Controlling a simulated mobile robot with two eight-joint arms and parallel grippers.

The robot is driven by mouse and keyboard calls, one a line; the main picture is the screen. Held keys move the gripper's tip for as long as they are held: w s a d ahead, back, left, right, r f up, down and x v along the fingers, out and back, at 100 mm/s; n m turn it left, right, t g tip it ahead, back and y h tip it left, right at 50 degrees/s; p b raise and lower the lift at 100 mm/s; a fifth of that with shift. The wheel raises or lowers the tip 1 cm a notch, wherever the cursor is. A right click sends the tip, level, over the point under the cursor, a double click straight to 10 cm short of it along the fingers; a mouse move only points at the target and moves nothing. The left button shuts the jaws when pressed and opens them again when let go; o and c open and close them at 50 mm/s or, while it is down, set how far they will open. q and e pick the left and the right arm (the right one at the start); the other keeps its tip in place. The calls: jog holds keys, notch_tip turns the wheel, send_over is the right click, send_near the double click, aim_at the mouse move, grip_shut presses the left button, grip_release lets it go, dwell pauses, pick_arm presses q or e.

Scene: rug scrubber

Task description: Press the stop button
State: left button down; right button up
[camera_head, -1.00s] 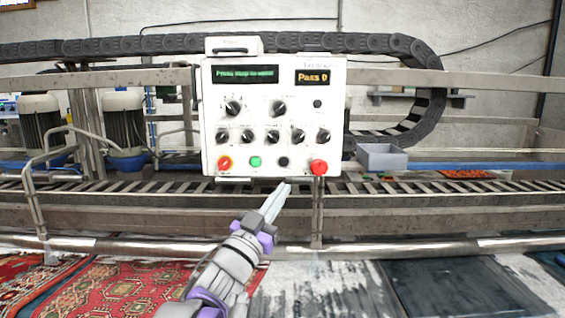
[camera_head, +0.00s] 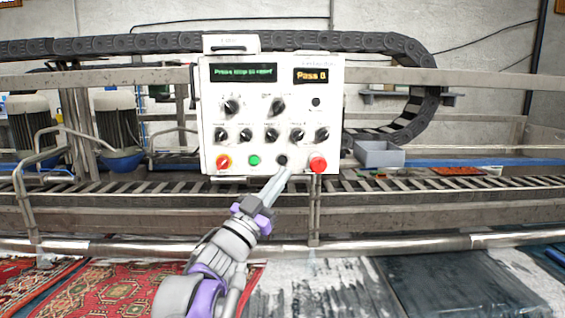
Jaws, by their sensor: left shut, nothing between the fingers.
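A white control panel (camera_head: 212,118) faces me. Its bottom row holds a red knob on a yellow ring (camera_head: 223,162), a green button (camera_head: 254,160), a small black button (camera_head: 282,160) and a large red button (camera_head: 318,163). I cannot read labels that tell which one is the stop button. My left gripper (camera_head: 285,172) is shut and empty. Its tips appear just below the black button, left of the large red one. I cannot tell whether they touch the panel. My right gripper is not in view.
The panel also has several black dials, a green text display (camera_head: 244,72) and a "Pass 0" display (camera_head: 318,76). A grey bin (camera_head: 379,154) stands right of the panel. A metal rail (camera_head: 400,243) runs across below, with patterned rugs (camera_head: 110,295) in front.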

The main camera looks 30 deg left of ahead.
aim_at(282, 160)
pick_arm(q)
jog(key=w+a, duration=0.3)
jog(key=w, duration=0.2)
jog(key=shift+w+a, duration=0.2)
jog(key=shift+w, duration=0.05)
dwell(1.9)
jog(key=shift+w+a+f, duration=0.1)
jog(key=shift+w+a, duration=0.15)
jog(key=shift+w, duration=0.15)
